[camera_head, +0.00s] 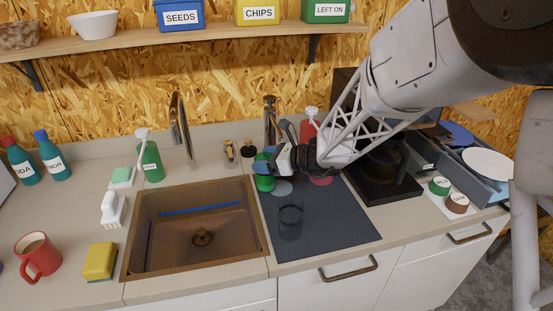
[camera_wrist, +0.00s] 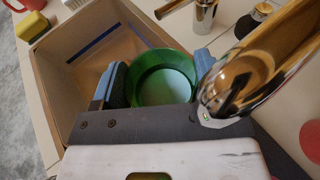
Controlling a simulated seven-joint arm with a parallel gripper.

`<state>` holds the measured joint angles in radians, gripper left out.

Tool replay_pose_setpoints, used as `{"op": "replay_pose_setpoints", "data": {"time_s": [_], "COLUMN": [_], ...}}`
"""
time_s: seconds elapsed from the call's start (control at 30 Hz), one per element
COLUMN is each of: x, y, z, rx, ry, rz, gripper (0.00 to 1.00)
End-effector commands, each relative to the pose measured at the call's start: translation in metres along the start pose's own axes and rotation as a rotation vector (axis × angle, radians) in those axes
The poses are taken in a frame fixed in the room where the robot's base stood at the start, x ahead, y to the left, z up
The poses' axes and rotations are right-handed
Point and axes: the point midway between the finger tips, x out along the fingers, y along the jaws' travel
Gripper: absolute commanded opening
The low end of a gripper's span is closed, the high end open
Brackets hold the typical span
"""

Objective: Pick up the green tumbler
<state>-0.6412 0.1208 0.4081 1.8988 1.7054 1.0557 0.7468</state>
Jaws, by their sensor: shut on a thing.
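The green tumbler (camera_head: 264,183) is near the left edge of the dark mat, beside the sink, in the head view. In the wrist view I look down into the open, round green tumbler (camera_wrist: 150,93), which has a pale inside bottom. My gripper (camera_head: 265,169) comes from the right and is shut on it. The blue-padded fingers of my gripper (camera_wrist: 155,76) lie on either side of its wall. The tumbler looks about upright. I cannot tell whether its base touches the mat.
A clear glass (camera_head: 290,216) stands on the dark mat (camera_head: 335,237). The brown sink (camera_head: 160,262) lies just left. A green soap bottle (camera_head: 152,162) stands behind the sink.

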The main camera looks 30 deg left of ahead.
Motion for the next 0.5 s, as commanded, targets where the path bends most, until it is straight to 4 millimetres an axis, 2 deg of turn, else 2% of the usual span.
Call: {"op": "replay_pose_setpoints", "data": {"time_s": [0.5], "x": [0.075], "y": [0.053], "z": [0.024], "rx": [-0.001], "ry": [-0.001], "rz": [0.002], "gripper": [0.31]}}
